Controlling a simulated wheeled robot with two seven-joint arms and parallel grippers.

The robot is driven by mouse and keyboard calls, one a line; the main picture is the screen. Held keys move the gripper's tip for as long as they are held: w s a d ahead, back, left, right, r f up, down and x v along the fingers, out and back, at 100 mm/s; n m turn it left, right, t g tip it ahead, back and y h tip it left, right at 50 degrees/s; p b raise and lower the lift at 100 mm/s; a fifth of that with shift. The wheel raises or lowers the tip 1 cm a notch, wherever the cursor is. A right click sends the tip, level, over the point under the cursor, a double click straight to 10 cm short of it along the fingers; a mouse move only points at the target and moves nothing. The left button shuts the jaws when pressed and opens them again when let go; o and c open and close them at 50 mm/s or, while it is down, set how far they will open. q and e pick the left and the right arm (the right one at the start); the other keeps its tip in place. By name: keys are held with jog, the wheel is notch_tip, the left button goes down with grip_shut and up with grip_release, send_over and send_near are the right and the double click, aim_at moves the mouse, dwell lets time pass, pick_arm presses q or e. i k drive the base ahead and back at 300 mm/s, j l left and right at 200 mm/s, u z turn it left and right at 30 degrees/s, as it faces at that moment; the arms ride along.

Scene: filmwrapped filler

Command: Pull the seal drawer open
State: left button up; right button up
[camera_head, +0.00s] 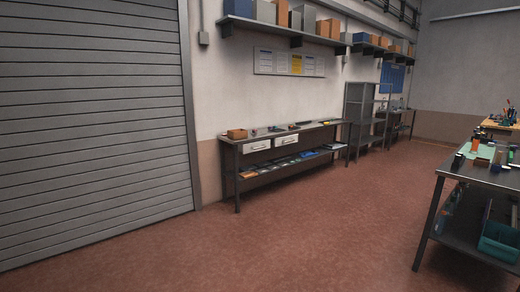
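Two white drawers sit side by side under the top of a dark metal workbench against the far wall. The left drawer (257,146) and the right drawer (286,140) each have a dark handle, and both look shut. I cannot tell from here which one is the seal drawer, as any labels are too small to read. The workbench (238,196) stands well away from me across the floor. Neither of my grippers shows in the head view.
Open red-brown floor (270,235) lies before the bench. A dark table (477,176) with items and a teal bin (499,243) stands at the right. A roller shutter (90,120) fills the left. Grey shelving (360,115) stands beyond the bench, and a wall shelf (290,32) hangs above.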

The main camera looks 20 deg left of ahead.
aim_at(245, 148)
jog(key=i+u, duration=0.25)
jog(key=i, duration=0.8)
